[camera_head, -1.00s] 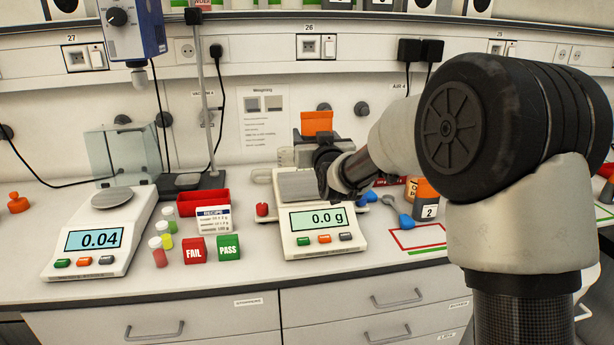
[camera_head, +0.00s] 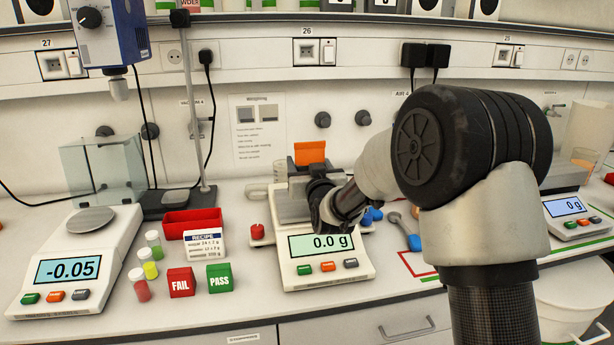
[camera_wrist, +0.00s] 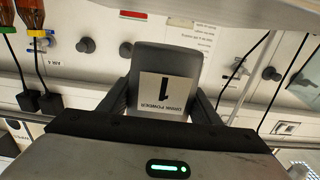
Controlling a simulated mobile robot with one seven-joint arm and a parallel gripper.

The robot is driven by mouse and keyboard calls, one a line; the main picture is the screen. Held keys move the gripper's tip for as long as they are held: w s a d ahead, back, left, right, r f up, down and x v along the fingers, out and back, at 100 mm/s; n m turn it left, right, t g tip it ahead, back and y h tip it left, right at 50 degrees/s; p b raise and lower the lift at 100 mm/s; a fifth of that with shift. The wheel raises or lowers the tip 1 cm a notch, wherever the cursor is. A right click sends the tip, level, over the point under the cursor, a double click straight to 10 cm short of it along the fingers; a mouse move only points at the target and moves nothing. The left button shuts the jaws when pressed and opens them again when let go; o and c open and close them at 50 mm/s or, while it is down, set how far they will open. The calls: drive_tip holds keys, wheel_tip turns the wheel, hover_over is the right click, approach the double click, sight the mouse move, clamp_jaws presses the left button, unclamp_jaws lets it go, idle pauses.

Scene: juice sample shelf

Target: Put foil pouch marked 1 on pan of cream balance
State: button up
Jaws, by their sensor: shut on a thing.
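The foil pouch (camera_wrist: 166,68) shows in the wrist view as a grey packet with a white label marked 1, upside down there. My gripper (camera_wrist: 165,108) is shut on it, one finger on each side. The cream balance (camera_head: 325,272) stands at the middle of the bench and reads 0.0 g. Its grey pan (camera_head: 287,206) is partly hidden by my gripper. Pouch and gripper are over or just behind the pan; the gap cannot be told.
A second balance (camera_head: 75,262) with a round pan stands at the left, reading -0.05. Vials, a FAIL block (camera_head: 181,282), a PASS block (camera_head: 219,277), a recipe card (camera_head: 204,244) and a red tray (camera_head: 192,222) lie between. A third balance (camera_head: 570,215) stands at the right.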

drive_tip(key=shift+f, duration=1.45)
drive_tip(key=shift+f+b, duration=0.1)
drive_tip(key=shift+b, duration=0.2)
drive_tip(key=o, duration=1.2)
